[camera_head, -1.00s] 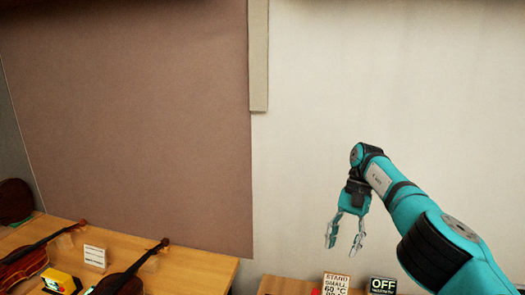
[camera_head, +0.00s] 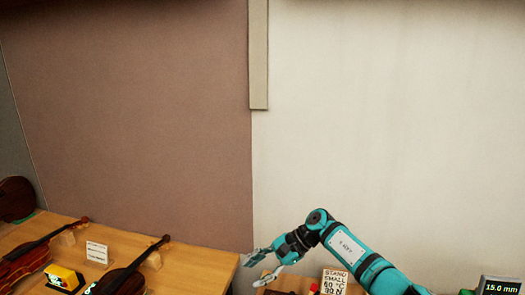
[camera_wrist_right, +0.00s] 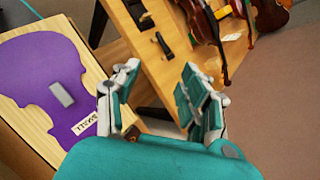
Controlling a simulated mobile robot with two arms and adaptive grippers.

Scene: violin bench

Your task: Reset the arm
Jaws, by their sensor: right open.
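My right gripper (camera_head: 262,268) is open and empty in the head view, near the right end of the left bench. Its arm comes in from the lower right. The right wrist view shows its two spread fingers (camera_wrist_right: 155,98) with nothing between them. My left gripper is in neither view.
The left bench (camera_head: 205,268) holds two violins (camera_head: 40,250) (camera_head: 128,275), a yellow-black device (camera_head: 63,278) and a white card (camera_head: 97,252). A "STAND SMALL" sign (camera_head: 334,281) and a "15.0 mm" display (camera_head: 499,286) stand at right. The right wrist view shows a purple violin-shaped mat (camera_wrist_right: 45,75).

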